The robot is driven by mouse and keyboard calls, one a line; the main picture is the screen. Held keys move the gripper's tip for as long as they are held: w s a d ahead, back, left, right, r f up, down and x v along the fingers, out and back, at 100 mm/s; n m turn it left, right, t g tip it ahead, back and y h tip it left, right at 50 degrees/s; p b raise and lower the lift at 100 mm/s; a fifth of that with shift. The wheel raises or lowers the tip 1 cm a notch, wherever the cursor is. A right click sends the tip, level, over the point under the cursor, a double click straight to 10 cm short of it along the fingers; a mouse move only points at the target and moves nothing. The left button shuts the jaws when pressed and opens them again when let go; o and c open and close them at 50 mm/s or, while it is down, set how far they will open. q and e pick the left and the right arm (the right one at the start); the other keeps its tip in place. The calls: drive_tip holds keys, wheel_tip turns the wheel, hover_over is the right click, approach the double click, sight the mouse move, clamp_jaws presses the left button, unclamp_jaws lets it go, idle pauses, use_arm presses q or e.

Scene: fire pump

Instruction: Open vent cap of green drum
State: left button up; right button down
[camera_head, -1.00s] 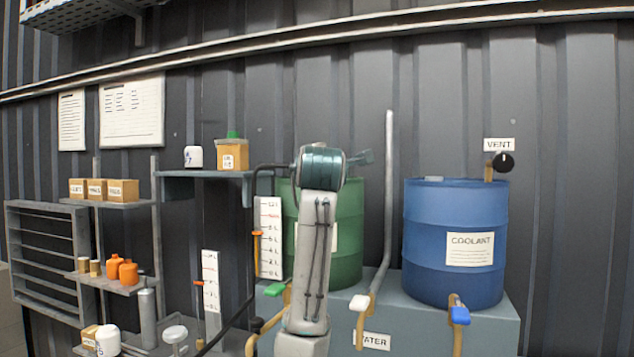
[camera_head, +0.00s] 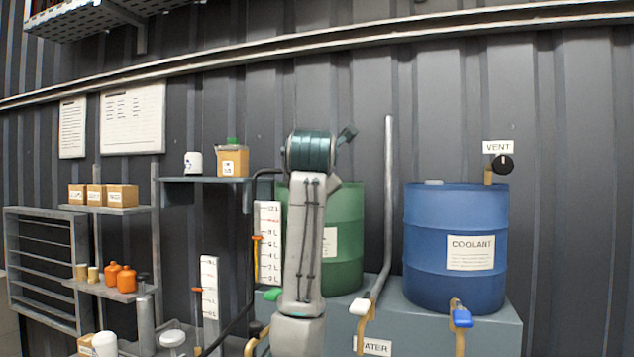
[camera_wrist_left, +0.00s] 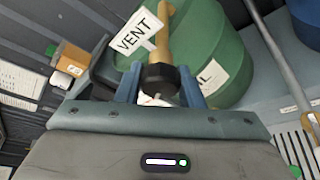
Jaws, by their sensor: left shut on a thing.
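The green drum (camera_head: 344,230) stands behind my left arm in the head view, partly covered by it. In the left wrist view the green drum (camera_wrist_left: 210,45) is behind a tan vent pipe with a white VENT sign (camera_wrist_left: 138,31). The black vent cap (camera_wrist_left: 161,77) at the pipe's end sits between the two blue fingers of my left gripper (camera_wrist_left: 160,90), which is shut on it. In the head view my wrist hides this gripper and the cap. My right gripper is in neither view.
A blue coolant drum (camera_head: 455,245) with its own black vent cap (camera_head: 503,164) stands to the right on the same grey stand. A grey upright pipe (camera_head: 389,200) rises between the drums. Shelves with boxes and orange bottles (camera_head: 126,278) are at left.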

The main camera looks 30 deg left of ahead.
use_arm(q)
drive_tip(key=shift+f, duration=0.1)
drive_tip(key=o, duration=1)
drive_tip(key=shift+s+d, duration=0.2)
drive_tip(key=shift+s, duration=0.05)
drive_tip(key=b+v, duration=0.2)
drive_tip(key=v, duration=0.8)
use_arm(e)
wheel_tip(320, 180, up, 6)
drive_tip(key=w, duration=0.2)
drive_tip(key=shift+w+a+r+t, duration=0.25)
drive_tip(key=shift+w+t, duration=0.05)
use_arm(q)
drive_tip(key=shift+r, duration=0.2)
